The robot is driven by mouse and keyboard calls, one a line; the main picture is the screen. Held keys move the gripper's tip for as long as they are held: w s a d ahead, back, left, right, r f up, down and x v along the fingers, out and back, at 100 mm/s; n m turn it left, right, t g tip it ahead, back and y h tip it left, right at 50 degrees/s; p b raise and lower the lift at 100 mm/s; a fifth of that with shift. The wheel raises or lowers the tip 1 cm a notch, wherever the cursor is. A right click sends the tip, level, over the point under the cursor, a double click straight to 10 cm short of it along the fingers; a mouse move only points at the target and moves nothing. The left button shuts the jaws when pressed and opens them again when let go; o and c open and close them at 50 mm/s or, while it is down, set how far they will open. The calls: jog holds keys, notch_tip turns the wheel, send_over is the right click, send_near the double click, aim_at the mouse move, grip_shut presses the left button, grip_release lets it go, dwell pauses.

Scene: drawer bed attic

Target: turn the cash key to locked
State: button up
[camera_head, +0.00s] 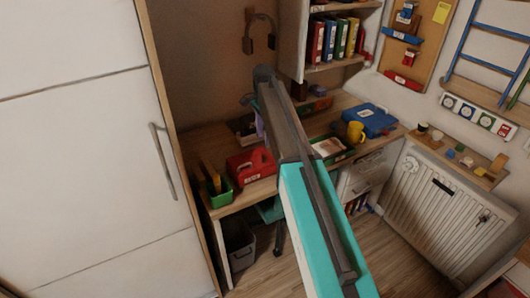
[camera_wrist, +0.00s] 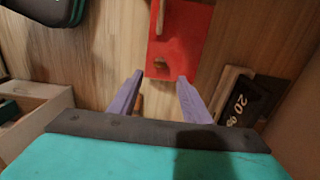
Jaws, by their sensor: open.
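My gripper (camera_wrist: 160,92) is open, with two purple fingers apart and nothing between them. In the wrist view a red box (camera_wrist: 190,35) lies just beyond the fingertips on the wooden desktop. A small brass-coloured piece (camera_wrist: 161,64), perhaps the cash key, sits on its near part. Its turn position is too blurred to tell. In the head view my arm hides most of the gripper; a purple finger (camera_head: 260,125) shows above the desk. A red case (camera_head: 250,165) with a handle stands on the desk; I cannot tell whether it is the same box.
A black sign reading 20 % (camera_wrist: 243,100) lies right of the fingers. A blue box (camera_head: 370,122) and yellow mug (camera_head: 356,132) stand farther right on the desk (camera_head: 225,205).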

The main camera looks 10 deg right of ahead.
jog(key=shift+f+p, duration=0.85)
jog(key=shift+f, duration=3.75)
jog(key=c, duration=1.1)
jog(key=shift+o, duration=0.2)
